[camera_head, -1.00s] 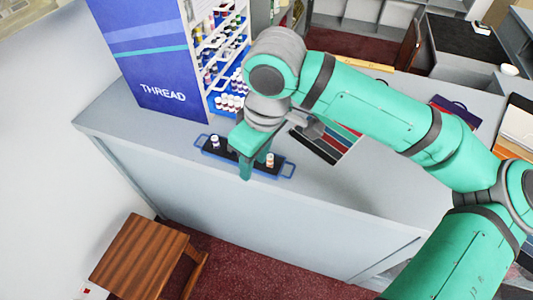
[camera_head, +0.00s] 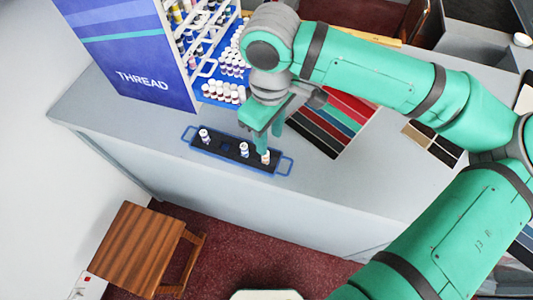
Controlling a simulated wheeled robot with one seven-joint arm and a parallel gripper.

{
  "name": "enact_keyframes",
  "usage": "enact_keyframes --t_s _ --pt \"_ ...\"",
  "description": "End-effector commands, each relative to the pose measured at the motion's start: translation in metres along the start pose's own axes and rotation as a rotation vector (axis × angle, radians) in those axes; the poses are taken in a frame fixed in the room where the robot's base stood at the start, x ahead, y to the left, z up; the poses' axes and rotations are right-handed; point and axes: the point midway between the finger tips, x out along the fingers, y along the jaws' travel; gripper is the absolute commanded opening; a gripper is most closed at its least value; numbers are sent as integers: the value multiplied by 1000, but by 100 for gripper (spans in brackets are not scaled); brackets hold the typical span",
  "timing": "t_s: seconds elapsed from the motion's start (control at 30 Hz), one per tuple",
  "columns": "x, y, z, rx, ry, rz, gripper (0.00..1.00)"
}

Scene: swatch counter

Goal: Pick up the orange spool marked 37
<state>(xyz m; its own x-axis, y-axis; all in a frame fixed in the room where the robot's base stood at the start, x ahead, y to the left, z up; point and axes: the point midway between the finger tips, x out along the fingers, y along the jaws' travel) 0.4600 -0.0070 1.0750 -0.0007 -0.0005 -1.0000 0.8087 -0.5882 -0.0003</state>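A black tray with a blue rim and loop handles (camera_head: 222,149) lies on the grey counter, holding three small white-capped spools. The right-hand spool (camera_head: 265,157) has an orange tint; its upper part is close to or behind a finger of my gripper. The middle spool (camera_head: 244,149) and the left spool (camera_head: 204,136) look purple or dark. No number is legible. My gripper (camera_head: 268,138) points down at the right end of the tray, its green fingers apart. I cannot tell whether it touches the right-hand spool.
A blue THREAD rack (camera_head: 133,58) with shelves of spools stands behind the tray. A colour swatch board (camera_head: 332,120) lies right of my gripper. A wooden stool (camera_head: 138,245) stands on the floor in front. The counter front edge is clear.

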Motion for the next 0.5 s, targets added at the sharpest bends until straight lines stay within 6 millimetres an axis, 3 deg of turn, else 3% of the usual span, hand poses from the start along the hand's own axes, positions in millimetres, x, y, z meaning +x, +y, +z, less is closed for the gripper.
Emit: enact_keyframes --t_s 0.27,0.5 --pt "20 -2 0 1 -1 0 37" --pt "52 -7 -1 5 -1 -1 37"
